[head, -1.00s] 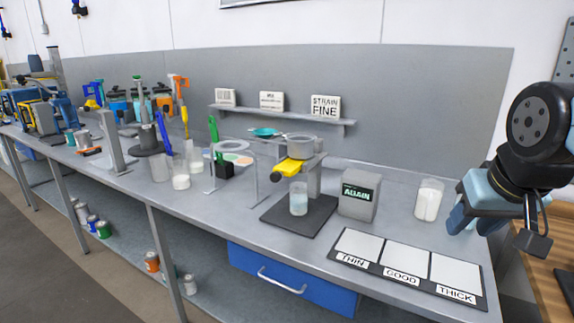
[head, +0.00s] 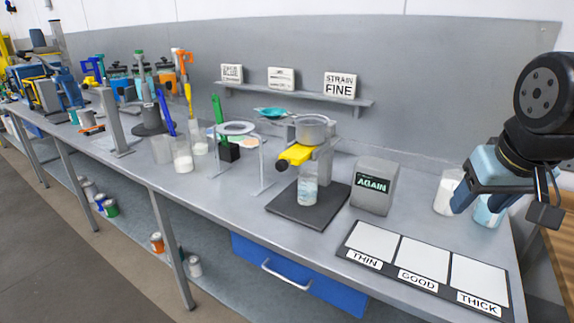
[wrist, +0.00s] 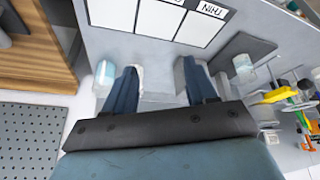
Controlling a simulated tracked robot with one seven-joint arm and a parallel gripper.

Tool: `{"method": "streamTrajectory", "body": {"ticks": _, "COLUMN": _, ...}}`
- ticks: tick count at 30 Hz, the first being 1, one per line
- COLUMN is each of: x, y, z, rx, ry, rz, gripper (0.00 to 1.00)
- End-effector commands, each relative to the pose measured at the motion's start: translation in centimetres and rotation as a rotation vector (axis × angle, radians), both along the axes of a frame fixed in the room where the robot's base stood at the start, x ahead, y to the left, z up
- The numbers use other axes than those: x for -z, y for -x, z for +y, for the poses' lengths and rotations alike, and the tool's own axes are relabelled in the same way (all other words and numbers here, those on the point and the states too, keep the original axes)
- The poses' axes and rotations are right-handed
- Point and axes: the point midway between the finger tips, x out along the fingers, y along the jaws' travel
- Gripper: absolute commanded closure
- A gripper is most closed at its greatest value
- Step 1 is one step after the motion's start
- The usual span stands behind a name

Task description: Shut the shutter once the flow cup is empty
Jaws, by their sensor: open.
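The flow cup (head: 312,128), a grey metal cup, sits on a stand at the middle of the bench. Its yellow shutter (head: 295,155) juts out under it to the left; I cannot tell whether it is open or shut. A clear beaker (head: 308,188) with pale liquid stands below on a dark base plate (head: 285,208); it also shows in the wrist view (wrist: 243,65). The inside of the flow cup is too small to read, and no stream is clear. My gripper (head: 470,200) is open and empty, right of the stand and apart from it.
A grey box (head: 374,188) reading "AGAIN" stands right of the stand. A white-filled beaker (head: 446,192) and a blue-filled one (head: 488,210) are close by my gripper. A THIN/GOOD/THICK board (head: 425,268) lies in front. A ring stand (head: 238,150) is to the left.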

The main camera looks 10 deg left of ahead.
Motion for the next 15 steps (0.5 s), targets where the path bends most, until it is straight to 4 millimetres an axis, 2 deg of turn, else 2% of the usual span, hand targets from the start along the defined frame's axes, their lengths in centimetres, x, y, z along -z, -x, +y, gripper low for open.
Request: {"method": "streamTrajectory", "body": {"ticks": 15, "x": 3.0, "y": -3.8, "z": 3.6, "rx": -0.465, "ry": 0.422, "rz": 0.305, "gripper": 0.44}}
